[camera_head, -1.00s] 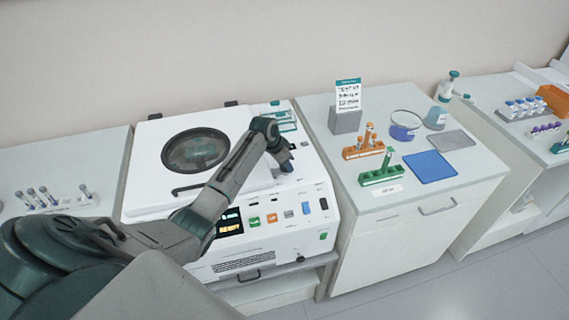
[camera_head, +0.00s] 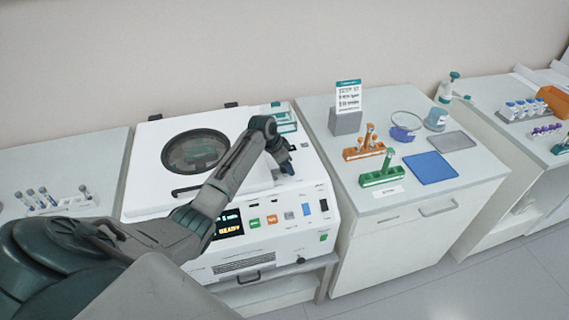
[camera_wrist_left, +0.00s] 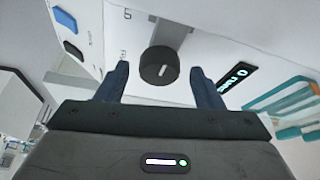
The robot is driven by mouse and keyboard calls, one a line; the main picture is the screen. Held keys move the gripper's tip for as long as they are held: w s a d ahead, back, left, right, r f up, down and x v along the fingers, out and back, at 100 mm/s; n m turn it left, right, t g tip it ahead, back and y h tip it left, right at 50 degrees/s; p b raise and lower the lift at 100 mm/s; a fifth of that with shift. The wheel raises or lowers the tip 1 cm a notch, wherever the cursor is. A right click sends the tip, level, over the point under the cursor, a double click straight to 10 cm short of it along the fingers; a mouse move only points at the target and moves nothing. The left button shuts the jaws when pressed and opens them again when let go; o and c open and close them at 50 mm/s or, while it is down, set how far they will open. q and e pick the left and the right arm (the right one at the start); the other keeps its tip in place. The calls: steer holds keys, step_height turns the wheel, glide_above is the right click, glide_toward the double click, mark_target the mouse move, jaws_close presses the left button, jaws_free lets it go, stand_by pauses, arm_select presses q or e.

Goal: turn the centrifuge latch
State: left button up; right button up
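The white centrifuge (camera_head: 322,180) stands at the left of centre, its lid (camera_head: 145,160) with a round window closed. In the left wrist view a dark round knob (camera_wrist_left: 160,62) with a light mark line, which looks like the latch, sits on the white surface. My left gripper (camera_wrist_left: 159,72) is open, with one finger on each side of the knob and visible gaps to it. In the head view my left gripper (camera_head: 288,168) is over the right part of the centrifuge top and hides the knob. My right gripper is not in view.
The centrifuge's lit display (camera_head: 229,226) is on the front panel. A teal clear rack (camera_head: 284,118) stands behind my gripper. On the cabinet to the right are an orange rack (camera_head: 364,153), a green rack (camera_head: 378,179) and a blue mat (camera_head: 430,167).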

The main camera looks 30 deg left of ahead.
mark_target(274, 174)
arm_select(q)
steer(key=shift+s+a+r, duration=0.1)
steer(key=shift+s+r, duration=0.05)
steer(key=b+v, duration=0.4)
steer(key=v, duration=0.6)
steer(key=shift+r, duration=0.2)
steer(key=shift+f, duration=0.1)
